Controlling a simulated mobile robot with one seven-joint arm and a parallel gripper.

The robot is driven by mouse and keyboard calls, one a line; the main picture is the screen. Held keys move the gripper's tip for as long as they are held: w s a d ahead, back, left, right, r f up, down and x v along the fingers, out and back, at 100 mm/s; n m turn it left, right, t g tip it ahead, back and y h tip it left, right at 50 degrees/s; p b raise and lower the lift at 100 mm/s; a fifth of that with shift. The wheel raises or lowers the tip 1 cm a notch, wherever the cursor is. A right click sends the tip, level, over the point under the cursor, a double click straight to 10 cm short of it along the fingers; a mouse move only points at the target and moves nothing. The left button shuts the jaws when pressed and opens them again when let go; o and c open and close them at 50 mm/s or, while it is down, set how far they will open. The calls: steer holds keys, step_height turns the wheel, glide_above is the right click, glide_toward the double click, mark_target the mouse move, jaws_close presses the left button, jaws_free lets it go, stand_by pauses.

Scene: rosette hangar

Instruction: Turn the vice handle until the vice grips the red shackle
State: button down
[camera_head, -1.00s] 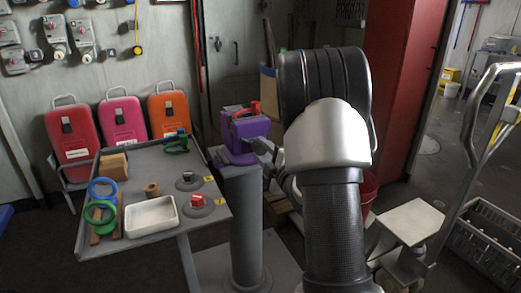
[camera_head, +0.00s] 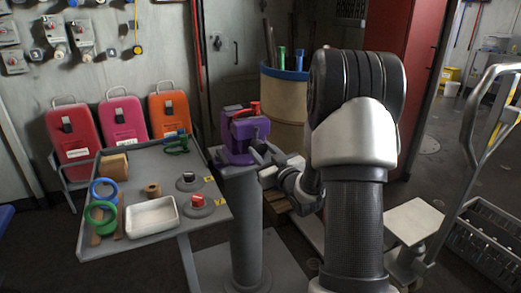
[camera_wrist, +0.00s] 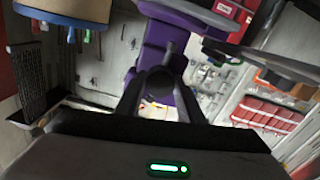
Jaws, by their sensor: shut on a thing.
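The purple vice (camera_head: 240,143) stands on a grey pedestal (camera_head: 243,215) right of the table. The red shackle (camera_head: 254,107) is at the top of the vice, by its jaws; whether the jaws touch it is too small to tell. My gripper (camera_head: 263,152) is at the right side of the vice. In the wrist view, my gripper (camera_wrist: 158,97) has its fingers around the dark round end of the vice handle (camera_wrist: 160,79), shut on it. A grey bar of the handle sticks up beyond it.
The table (camera_head: 140,172) left of the vice holds green and blue rings, a white tray (camera_head: 152,217) and small blocks. A tan bin (camera_head: 284,100) stands behind the vice. A white stand (camera_head: 414,219) and a black crate (camera_head: 483,240) are at the right.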

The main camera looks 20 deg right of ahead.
steer(key=m, duration=0.2)
steer(key=m+p, duration=0.1)
steer(key=m, duration=0.1)
steer(key=m+p, duration=0.1)
steer(key=m, duration=0.1)
steer(key=shift+r, duration=0.25)
steer(key=m+p, duration=0.1)
steer(key=m, duration=0.3)
steer(key=shift+p, duration=0.4)
steer(key=shift+m+p, duration=0.4)
steer(key=shift+m, duration=0.8)
steer(key=shift+w+f+m, duration=0.1)
steer(key=shift+f+m, duration=0.15)
steer(key=shift+m, duration=0.55)
